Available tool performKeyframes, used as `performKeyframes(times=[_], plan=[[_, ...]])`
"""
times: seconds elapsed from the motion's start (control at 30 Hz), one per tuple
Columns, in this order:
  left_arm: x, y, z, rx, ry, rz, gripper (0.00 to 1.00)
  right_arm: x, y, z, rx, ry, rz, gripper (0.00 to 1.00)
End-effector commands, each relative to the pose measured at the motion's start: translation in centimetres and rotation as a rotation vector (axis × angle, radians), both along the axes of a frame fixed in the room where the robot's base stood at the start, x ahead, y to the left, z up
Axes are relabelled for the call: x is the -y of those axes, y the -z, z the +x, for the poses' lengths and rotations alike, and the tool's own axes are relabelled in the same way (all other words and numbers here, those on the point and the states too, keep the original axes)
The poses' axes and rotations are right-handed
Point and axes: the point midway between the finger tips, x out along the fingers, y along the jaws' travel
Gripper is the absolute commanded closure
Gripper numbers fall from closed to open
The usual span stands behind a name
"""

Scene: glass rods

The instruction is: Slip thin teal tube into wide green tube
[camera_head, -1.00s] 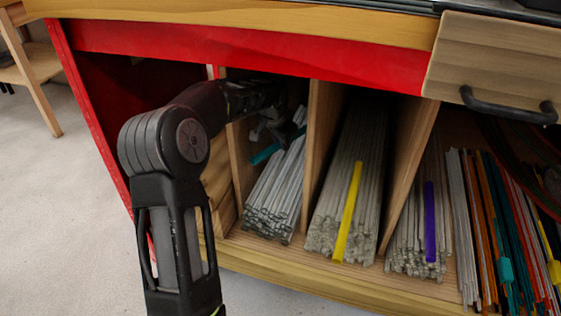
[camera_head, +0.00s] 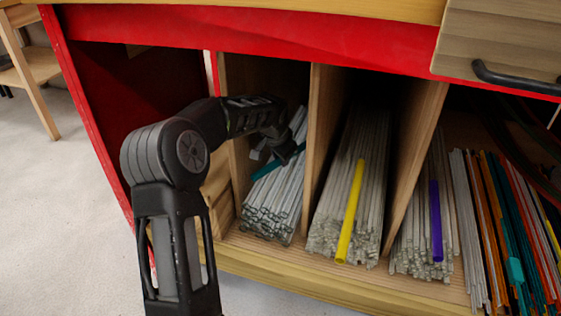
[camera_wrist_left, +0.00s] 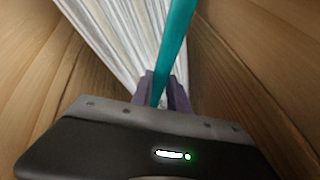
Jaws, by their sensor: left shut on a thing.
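My left gripper (camera_head: 282,154) is in the leftmost lit compartment, over the bundle of clear glass rods. It is shut on the thin teal tube (camera_head: 264,171), whose one end sticks out to the lower left of the fingers. In the left wrist view the teal tube (camera_wrist_left: 176,45) runs from between the purple-grey fingers (camera_wrist_left: 164,96) up to the top edge, above the pale rods. I cannot make out a wide green tube for certain. A short teal-green piece (camera_head: 515,271) shows among the coloured rods at the right. My right gripper is not in view.
Wooden dividers (camera_head: 319,130) stand close on both sides of the arm's compartment. The clear rods (camera_head: 273,207) lie below the gripper. The neighbouring bundles carry a yellow tube (camera_head: 350,210) and a purple tube (camera_head: 436,220). A red rail (camera_head: 250,32) runs above.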

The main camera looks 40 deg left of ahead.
Motion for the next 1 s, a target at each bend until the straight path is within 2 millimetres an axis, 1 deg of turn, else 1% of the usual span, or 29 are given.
performKeyframes(times=[0.13,0.27,0.3,0.4,0.63,0.73,0.87,1.0], plan=[[0.0,-0.2,0.0,0.0,0.0,0.0,1.0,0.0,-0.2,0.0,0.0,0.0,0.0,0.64],[0.0,0.2,0.0,-0.001,0.0,0.0,1.0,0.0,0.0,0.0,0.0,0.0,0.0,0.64],[0.0,0.1,0.0,-0.001,0.0,0.0,0.77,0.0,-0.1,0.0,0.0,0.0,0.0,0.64],[0.0,0.1,0.0,-0.001,0.0,0.0,0.71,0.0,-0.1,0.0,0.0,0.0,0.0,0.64],[0.0,0.0,0.0,-0.001,0.0,0.0,0.71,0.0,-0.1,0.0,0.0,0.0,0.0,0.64],[0.0,-0.5,-0.1,0.0,0.0,0.0,0.71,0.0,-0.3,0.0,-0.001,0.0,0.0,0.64],[0.3,-1.8,-0.7,0.0,0.0,0.0,0.71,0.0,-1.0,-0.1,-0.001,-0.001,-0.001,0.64],[0.7,-4.0,-1.6,0.0,0.0,0.001,0.71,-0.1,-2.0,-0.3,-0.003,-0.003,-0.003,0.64]])
